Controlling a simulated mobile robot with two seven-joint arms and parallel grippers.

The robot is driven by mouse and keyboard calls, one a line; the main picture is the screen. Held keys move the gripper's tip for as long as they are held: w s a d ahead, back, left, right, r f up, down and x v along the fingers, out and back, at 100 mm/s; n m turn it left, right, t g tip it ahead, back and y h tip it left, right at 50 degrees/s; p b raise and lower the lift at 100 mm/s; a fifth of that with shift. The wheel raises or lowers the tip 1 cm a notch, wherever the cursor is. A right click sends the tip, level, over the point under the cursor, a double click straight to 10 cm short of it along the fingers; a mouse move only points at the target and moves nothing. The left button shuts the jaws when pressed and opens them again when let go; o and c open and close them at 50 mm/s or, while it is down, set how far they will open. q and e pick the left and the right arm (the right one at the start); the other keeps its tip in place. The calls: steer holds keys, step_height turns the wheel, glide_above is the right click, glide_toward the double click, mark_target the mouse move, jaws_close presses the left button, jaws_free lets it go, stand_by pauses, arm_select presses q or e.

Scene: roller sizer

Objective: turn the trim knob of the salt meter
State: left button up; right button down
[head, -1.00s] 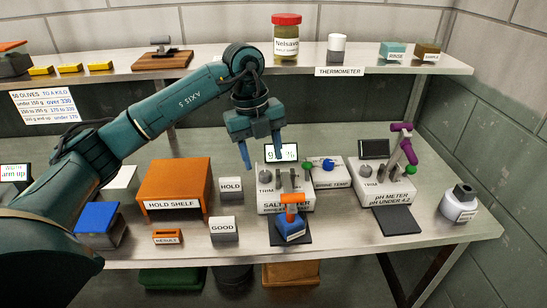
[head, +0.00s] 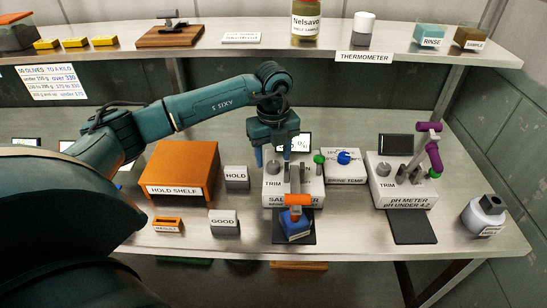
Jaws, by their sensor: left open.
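The salt meter (head: 308,196) is a pale box on the bench, right of centre, labelled on its front. Its trim knob (head: 273,168) is a small grey round knob at the left of its top, above the word TRIM. My left gripper (head: 273,158) points down with its fingers apart, just above or behind the knob. I cannot tell whether the fingers touch it. The gripper partly hides the meter's display (head: 301,141). My right gripper is not in view.
An orange-topped piece (head: 298,200) and a blue block (head: 297,222) stand at the meter's front. A green knob (head: 319,158) and the brine temp box (head: 345,172) are to its right, then the pH meter (head: 400,193).

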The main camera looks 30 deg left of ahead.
arm_select(q)
steer(key=shift+f, duration=1.25)
steer(key=shift+c, duration=0.4)
steer(key=c, duration=0.9)
steer(key=m+b, duration=0.1)
steer(key=m, duration=0.1)
steer(key=shift+w+f+m+b, duration=0.1)
steer(key=shift+m+b, duration=0.2)
steer(key=shift+m, duration=0.1)
steer(key=shift+r+m+b, duration=0.2)
steer(key=shift+m+b, duration=0.2)
steer(key=shift+m, duration=0.9)
